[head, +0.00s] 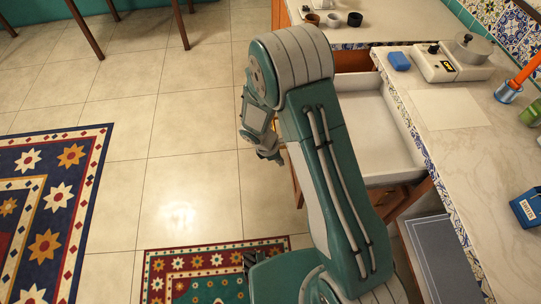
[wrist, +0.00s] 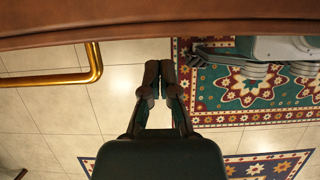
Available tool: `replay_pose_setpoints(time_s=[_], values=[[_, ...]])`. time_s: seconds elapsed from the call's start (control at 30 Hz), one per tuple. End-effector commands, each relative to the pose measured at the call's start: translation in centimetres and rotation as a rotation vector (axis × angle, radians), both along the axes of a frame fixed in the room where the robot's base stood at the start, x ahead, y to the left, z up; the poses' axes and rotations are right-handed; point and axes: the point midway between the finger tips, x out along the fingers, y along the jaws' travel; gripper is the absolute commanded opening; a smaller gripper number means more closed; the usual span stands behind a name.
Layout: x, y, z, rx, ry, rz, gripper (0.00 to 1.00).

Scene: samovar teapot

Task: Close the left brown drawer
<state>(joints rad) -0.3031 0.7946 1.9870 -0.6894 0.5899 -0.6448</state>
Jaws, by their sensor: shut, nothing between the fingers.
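The left brown drawer is pulled out from under the counter in the head view; its white interior (head: 375,128) shows empty to the right of my arm. Its front is mostly hidden behind my arm there. In the wrist view a brown wooden panel (wrist: 150,22), which looks like the drawer front, spans the top, with a brass bar handle (wrist: 94,64) at the left. My gripper (head: 268,152) is on the outer side of the drawer, left of my arm. In the wrist view its fingertips (wrist: 160,66) are together and empty, just short of the panel; contact cannot be told.
A grey panel (head: 445,260) stands below. Patterned rugs (head: 50,210) lie on the tiled floor; clear floor is at left.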

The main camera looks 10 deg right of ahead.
Motion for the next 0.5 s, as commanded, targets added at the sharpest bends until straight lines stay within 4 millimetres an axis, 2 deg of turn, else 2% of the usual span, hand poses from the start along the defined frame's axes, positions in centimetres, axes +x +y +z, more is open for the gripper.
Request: replay_pose_setpoints(time_s=[0.1, 0.2, 0.5], values=[[-0.1, -1.5, 0.0, -0.001, 0.002, -0.003, 0.0], [-0.1, -2.1, 0.0, -0.001, 0.001, 0.0, 0.0], [-0.1, -2.2, 0.0, -0.001, 0.001, 0.001, 0.0]])
